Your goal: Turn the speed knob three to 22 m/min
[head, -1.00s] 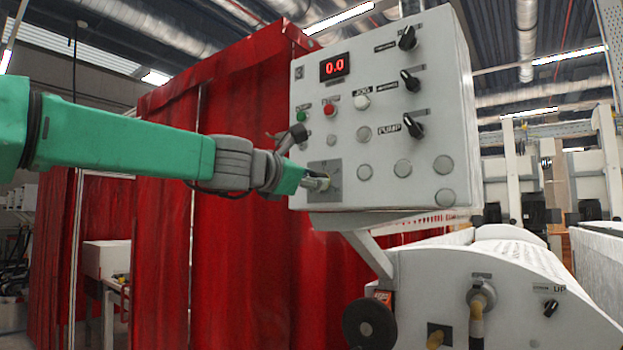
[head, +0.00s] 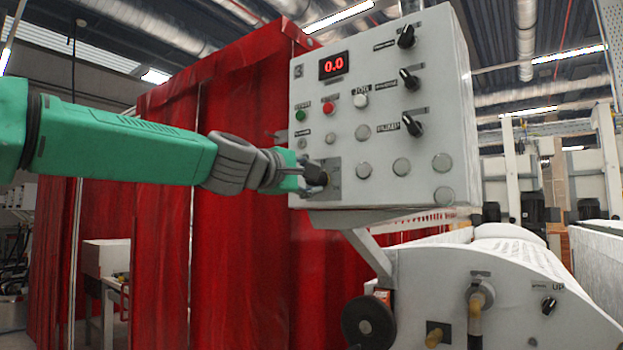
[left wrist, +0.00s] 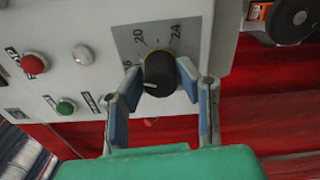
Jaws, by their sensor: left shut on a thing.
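The speed knob (left wrist: 160,73) is black and round. It sits on a grey dial plate (left wrist: 133,45) whose readable marks include 20 and 24. A white line on its face points toward the lower left of the left wrist view. My left gripper (left wrist: 158,78) is shut on the knob, one blue-padded finger on each side. The red display (head: 333,65) reads 0.0. My right gripper is not in view.
Green (head: 300,115) and red (head: 329,108) buttons sit above the gripper. Several black switches line the panel's right side. A red curtain (head: 220,240) hangs behind my arm. A white machine (head: 510,290) with a dark handwheel (head: 369,322) stands below the panel.

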